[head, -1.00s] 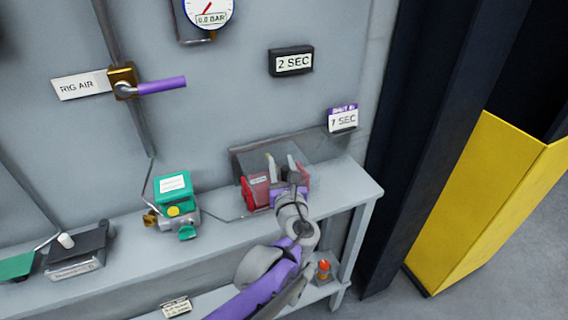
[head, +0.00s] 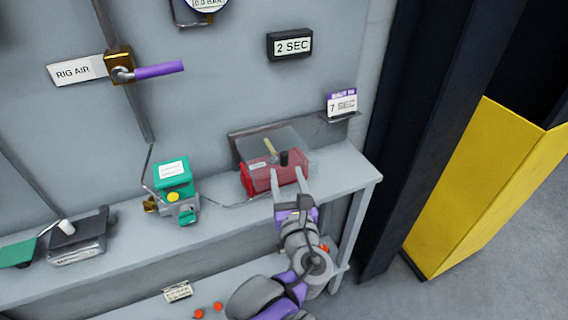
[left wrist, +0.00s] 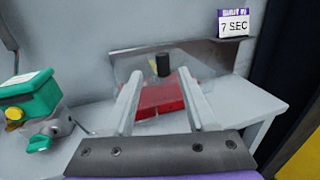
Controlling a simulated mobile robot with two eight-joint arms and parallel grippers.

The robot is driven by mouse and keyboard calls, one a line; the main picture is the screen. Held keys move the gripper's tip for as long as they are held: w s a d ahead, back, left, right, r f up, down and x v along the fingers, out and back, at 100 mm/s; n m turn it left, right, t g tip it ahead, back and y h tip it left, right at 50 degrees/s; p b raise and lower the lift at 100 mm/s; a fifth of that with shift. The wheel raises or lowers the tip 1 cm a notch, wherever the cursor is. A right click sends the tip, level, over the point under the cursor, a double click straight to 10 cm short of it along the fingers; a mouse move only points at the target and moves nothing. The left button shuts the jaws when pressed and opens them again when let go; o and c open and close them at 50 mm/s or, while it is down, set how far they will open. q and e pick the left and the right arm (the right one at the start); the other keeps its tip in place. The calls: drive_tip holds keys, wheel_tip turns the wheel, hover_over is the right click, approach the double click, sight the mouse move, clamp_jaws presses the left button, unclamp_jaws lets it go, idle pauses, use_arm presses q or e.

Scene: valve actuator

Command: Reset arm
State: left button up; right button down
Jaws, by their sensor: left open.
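My left gripper (head: 288,184) is open, with its two fingers apart and nothing between them. It is in front of the red actuator (head: 258,180), which stands on the upper shelf under a clear cover. A black knob (head: 284,158) and a yellowish lever (head: 270,146) show on top of the actuator. In the left wrist view the fingers (left wrist: 164,92) point toward the red body (left wrist: 160,98), with the black knob (left wrist: 162,65) beyond it. I cannot tell whether the fingers touch the actuator. My right gripper is out of view.
A green-topped device (head: 172,175) stands left of the actuator. The purple-handled RIG AIR valve (head: 120,68) is on the wall. Displays read 2 SEC (head: 291,46) and 7 SEC (head: 342,102). A yellow barrier (head: 484,190) stands right. Orange-red pieces (head: 208,310) lie on the lower shelf.

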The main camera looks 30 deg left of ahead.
use_arm(q)
drive_tip(key=shift+s+d, duration=0.25)
drive_tip(key=shift+s, duration=0.15)
drive_tip(key=s+a+f+n+g+h+p, duration=0.35)
drive_tip(key=s+f+n+g, duration=0.55)
drive_tip(key=n, duration=0.7)
drive_tip(key=s+d+f+n+h+p, duration=0.1)
drive_tip(key=s+d+f+n+h, duration=0.4)
drive_tip(key=n, duration=0.7)
drive_tip(key=s+d+h, duration=0.1)
drive_tip(key=d+h, duration=0.1)
drive_tip(key=d, duration=0.1)
drive_tip(key=shift+d+n+p, duration=0.3)
